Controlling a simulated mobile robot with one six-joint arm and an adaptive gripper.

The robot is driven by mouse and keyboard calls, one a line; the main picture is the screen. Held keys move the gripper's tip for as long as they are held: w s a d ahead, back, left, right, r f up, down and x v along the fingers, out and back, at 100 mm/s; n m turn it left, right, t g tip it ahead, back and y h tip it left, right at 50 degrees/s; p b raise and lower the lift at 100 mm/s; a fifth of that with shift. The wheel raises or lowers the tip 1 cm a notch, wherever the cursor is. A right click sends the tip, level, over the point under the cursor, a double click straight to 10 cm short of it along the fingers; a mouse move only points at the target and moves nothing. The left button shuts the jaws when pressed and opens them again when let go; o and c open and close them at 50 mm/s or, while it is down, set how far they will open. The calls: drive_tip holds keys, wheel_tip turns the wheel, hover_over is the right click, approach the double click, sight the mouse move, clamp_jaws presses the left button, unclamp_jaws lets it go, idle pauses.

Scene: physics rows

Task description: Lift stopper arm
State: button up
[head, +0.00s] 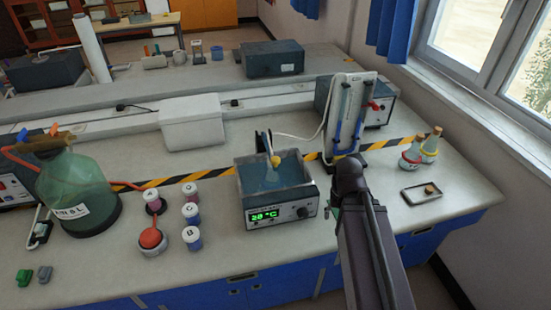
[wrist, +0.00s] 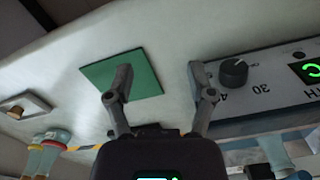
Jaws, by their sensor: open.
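A grey water bath (head: 278,190) with a green 20 °C display stands on the bench. In the wrist view, my gripper (wrist: 160,68) is open and empty above the bench. A green square (wrist: 142,84) lies between and left of its fingers; the bath's knob (wrist: 234,72) is to the right. My arm hides the gripper in the head view.
Two stoppered flasks (head: 411,155) and a small tray (head: 411,198) are at the right. Several lidded jars (head: 191,213) and a large green bottle (head: 78,190) stand left. A white box (head: 192,125) is behind. The bench front between jars and bath is clear.

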drive_tip(key=w+a+r+m+p, duration=0.2)
drive_tip(key=w+a+r+p, duration=0.25)
drive_tip(key=r+p, duration=0.25)
drive_tip(key=w+a+r+m+p, duration=0.1)
drive_tip(key=w+a+r+p, duration=0.35)
drive_tip(key=r+p, duration=0.25)
wheel_tip(320, 180, up, 10)
drive_tip(key=m+p, duration=0.3)
drive_tip(key=p, duration=0.7)
hover_over(275, 158)
drive_tip(key=shift+s+r, duration=0.1)
drive_tip(key=shift+r, duration=0.05)
wheel_tip(275, 158, down, 14)
drive_tip(key=b, duration=1.3)
drive_tip(key=shift+b, duration=0.3)
drive_tip(key=shift+r, duration=0.1)
clamp_jaws()
